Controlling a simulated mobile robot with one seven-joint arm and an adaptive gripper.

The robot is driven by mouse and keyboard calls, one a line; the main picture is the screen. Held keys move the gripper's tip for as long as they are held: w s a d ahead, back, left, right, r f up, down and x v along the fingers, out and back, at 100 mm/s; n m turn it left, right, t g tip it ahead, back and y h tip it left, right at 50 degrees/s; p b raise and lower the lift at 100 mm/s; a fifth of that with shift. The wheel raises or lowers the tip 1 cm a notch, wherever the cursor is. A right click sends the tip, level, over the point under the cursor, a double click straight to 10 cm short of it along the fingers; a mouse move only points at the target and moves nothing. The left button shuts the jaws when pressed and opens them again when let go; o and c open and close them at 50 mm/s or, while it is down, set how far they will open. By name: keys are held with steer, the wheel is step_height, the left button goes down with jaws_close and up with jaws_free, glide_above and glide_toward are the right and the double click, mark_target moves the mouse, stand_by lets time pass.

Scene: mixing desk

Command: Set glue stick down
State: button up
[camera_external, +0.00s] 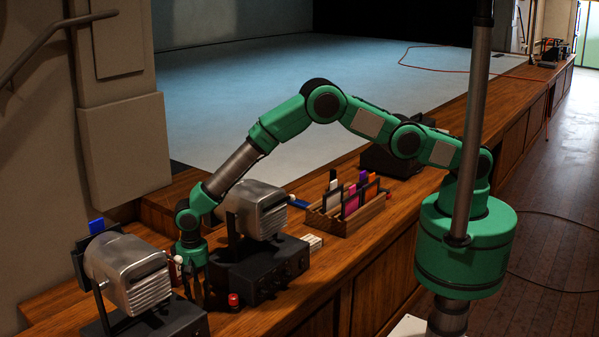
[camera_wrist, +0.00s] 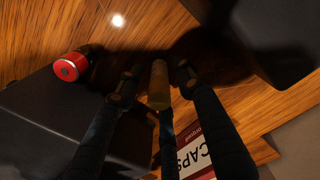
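A slim yellowish cylinder, which I take to be the glue stick (camera_wrist: 159,85), shows end-on between the fingers of my gripper (camera_wrist: 154,83) in the wrist view. Dark gaps show beside it, wider on the left, so the fingers look apart and not closed on it. Its lower part is in shadow, and I cannot tell whether it touches the desk. In the external view my gripper (camera_external: 196,295) points down at the wooden desk (camera_external: 320,275), between two grey lamps. I cannot make out the glue stick there.
The grey lamps (camera_external: 130,272) (camera_external: 254,208) on black bases stand close on both sides. A red-capped item (camera_external: 234,300) lies near; it also shows in the wrist view (camera_wrist: 68,67). A box lettered "CAPS" (camera_wrist: 197,155) is near the fingers. A wooden organizer (camera_external: 350,222) stands right.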

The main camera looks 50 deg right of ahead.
step_height(320, 180, up, 11)
stand_by(0.5)
stand_by(0.3)
steer(key=shift+o, duration=0.5)
steer(key=shift+d+n+p, duration=0.1)
steer(key=shift+n+p, duration=0.4)
steer(key=shift+n, duration=0.6)
steer(key=n+p, duration=0.1)
steer(key=n, duration=0.2)
steer(key=shift+s+d+f+n, duration=0.1)
steer(key=shift+n, duration=0.2)
steer(key=shift+f, duration=4.3)
steer(key=shift+f, duration=0.1)
